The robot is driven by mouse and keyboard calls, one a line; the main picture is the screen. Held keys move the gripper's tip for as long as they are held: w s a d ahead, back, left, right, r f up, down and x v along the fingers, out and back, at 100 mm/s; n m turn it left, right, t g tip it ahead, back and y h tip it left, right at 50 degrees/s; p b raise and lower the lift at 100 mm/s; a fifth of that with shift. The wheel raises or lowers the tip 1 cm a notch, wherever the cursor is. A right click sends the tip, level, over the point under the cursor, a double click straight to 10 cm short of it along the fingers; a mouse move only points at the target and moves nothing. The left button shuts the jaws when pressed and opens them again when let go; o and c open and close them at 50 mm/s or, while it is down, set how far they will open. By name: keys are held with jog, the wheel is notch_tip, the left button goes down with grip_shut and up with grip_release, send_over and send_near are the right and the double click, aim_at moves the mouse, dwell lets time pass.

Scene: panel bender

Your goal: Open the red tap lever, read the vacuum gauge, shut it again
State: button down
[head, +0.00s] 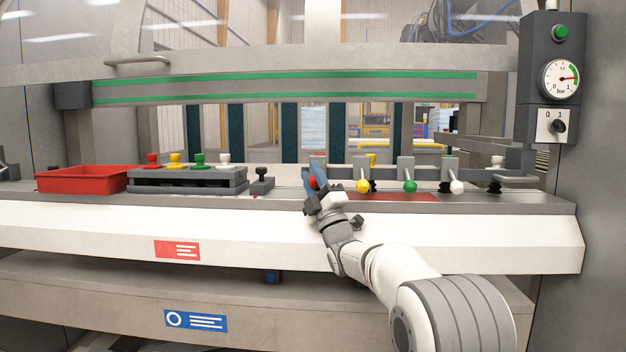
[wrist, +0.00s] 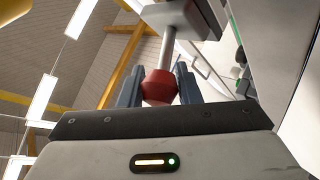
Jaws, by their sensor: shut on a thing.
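The red tap lever's knob (wrist: 159,86) sits between the two blue-grey fingers of my gripper (wrist: 158,88) in the wrist view. Its pale stem runs up to a grey block (wrist: 185,17). In the head view my gripper (head: 315,183) is shut on the red knob (head: 312,182) at the leftmost lever of the row. The fingers partly hide that lever, so its exact angle is hard to tell. The vacuum gauge (head: 561,79) is a round white dial marked bar at the upper right. Its red needle points right, at the green band.
Yellow (head: 362,186), green (head: 410,187) and white (head: 456,187) lever knobs stand to the right of my gripper. A red tray (head: 82,180) and a dark rack (head: 188,181) with coloured knobs are to the left. A switch (head: 558,126) and green button (head: 561,33) flank the gauge.

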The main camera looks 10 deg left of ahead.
jog(key=shift+s+a+r, duration=0.1)
jog(key=shift+r, duration=0.05)
jog(key=c, duration=1.4)
grip_release()
jog(key=o, duration=0.3)
jog(key=shift+o, duration=0.2)
jog(key=shift+p+v, duration=0.35)
jog(key=shift+v, duration=3.6)
